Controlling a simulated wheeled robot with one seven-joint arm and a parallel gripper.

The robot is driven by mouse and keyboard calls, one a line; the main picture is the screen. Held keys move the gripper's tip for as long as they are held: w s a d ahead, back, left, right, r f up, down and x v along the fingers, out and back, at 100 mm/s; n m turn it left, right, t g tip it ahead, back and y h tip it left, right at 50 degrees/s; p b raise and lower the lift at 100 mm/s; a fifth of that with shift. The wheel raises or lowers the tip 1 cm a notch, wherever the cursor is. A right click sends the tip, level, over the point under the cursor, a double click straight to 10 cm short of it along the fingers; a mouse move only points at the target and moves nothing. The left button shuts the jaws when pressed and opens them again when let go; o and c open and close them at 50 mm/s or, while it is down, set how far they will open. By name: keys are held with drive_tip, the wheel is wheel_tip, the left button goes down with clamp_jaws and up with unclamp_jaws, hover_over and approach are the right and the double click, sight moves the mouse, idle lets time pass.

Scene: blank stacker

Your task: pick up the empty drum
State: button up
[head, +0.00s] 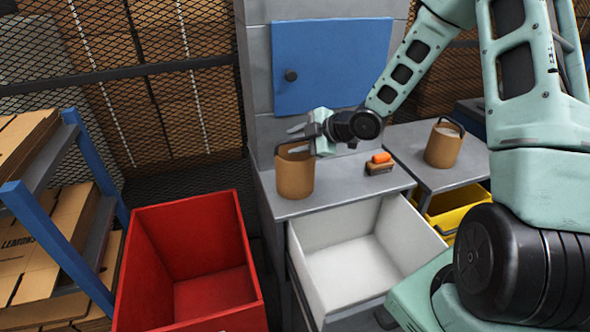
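A brown drum (294,178) with a dark wire handle stands upright on the grey counter, at its left end. The little of its inside that shows looks tan, but my gripper partly covers its mouth. A second brown drum (443,146) with a raised handle stands on the counter to the right, with something pale inside near its rim. My gripper (296,132) is above the left drum's mouth, beside its handle. Its two light fingers point left and look apart, with nothing seen between them. Whether they touch the drum is not clear.
An orange-topped brush-like object (379,163) lies right of the left drum. A red bin (190,262) stands left. A blue cabinet door (332,62) is behind. A blue-framed shelf (40,225) holds cardboard boxes.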

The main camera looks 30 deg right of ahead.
drive_tip(key=shift+x, duration=1.35)
clamp_jaws()
drive_tip(key=shift+s+a, duration=0.1)
